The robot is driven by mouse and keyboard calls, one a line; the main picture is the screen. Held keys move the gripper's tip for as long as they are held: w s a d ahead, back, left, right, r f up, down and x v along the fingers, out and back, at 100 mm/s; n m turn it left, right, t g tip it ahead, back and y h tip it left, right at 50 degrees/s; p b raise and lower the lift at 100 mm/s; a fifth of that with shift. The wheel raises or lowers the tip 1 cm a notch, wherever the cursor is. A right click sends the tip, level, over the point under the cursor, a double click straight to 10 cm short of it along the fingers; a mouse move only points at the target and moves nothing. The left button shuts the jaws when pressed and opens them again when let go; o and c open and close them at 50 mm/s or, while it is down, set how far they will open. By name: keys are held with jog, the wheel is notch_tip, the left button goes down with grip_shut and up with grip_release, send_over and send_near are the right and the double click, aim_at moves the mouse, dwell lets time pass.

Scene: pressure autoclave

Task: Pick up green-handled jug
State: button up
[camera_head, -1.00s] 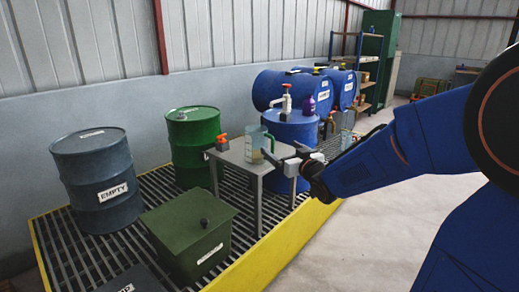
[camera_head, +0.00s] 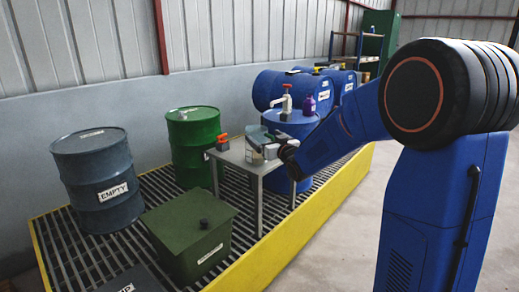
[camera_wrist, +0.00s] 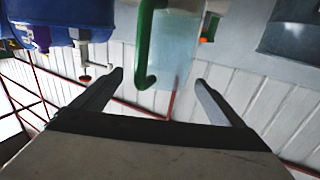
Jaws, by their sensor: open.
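The green-handled jug (camera_head: 254,136) is clear and stands on a small grey table (camera_head: 238,157). My gripper (camera_wrist: 159,78) is open and empty.
A small item with a red top (camera_head: 222,142) stands on the table left of the jug. A blue drum (camera_head: 290,125) carrying a white pump (camera_head: 285,103) and a purple bottle (camera_head: 309,105) is behind right. A green drum (camera_head: 193,140) is behind left. A green box (camera_head: 190,235) is in front.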

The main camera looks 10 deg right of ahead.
jog(key=shift+a+x, duration=0.2)
jog(key=shift+x, duration=2.45)
jog(key=shift+f, duration=0.15)
jog(key=c, duration=1.8)
